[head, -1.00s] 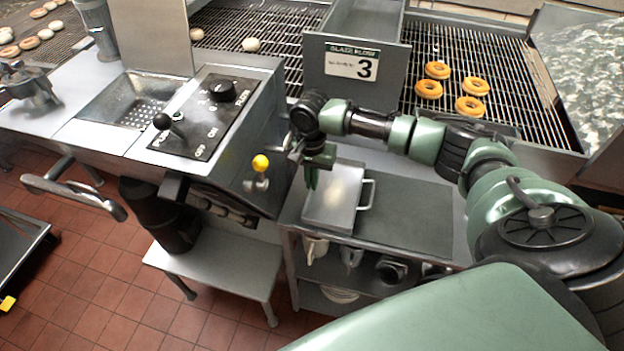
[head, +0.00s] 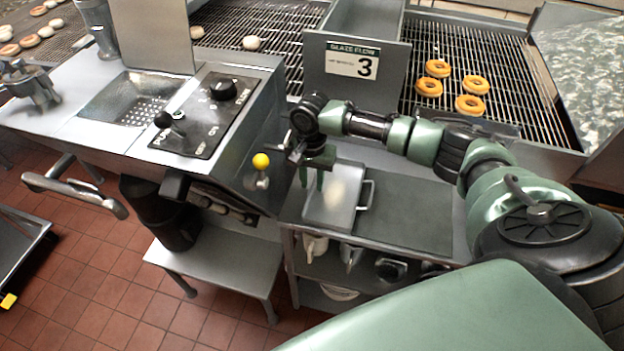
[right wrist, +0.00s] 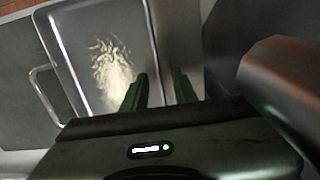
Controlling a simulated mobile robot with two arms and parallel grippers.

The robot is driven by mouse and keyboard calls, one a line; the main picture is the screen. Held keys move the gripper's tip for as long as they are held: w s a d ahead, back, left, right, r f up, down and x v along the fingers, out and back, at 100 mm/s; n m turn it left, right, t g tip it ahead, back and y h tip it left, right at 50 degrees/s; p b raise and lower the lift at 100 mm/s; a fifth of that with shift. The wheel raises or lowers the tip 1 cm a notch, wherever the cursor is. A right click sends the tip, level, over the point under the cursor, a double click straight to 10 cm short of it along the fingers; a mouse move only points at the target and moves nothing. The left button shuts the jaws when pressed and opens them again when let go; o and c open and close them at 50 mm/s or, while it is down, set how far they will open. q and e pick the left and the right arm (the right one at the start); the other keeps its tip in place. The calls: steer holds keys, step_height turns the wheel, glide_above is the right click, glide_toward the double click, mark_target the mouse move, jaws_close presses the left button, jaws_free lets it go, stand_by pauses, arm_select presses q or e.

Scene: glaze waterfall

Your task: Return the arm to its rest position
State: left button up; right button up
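My right arm reaches in from the right in the head view, with its elbow bent and its forearm over the side table. My right gripper (head: 312,180) points down above the left end of a flat metal tray (head: 345,213) with a side handle. My left gripper is not in view.
Behind the arm is a wire conveyor (head: 480,55) with several doughnuts (head: 437,68). The dark mat (head: 405,215) right of the tray is bare.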

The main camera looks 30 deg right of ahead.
step_height(320, 180, up, 8)
steer(key=shift+f+b, duration=0.1)
steer(key=shift+b, duration=0.2)
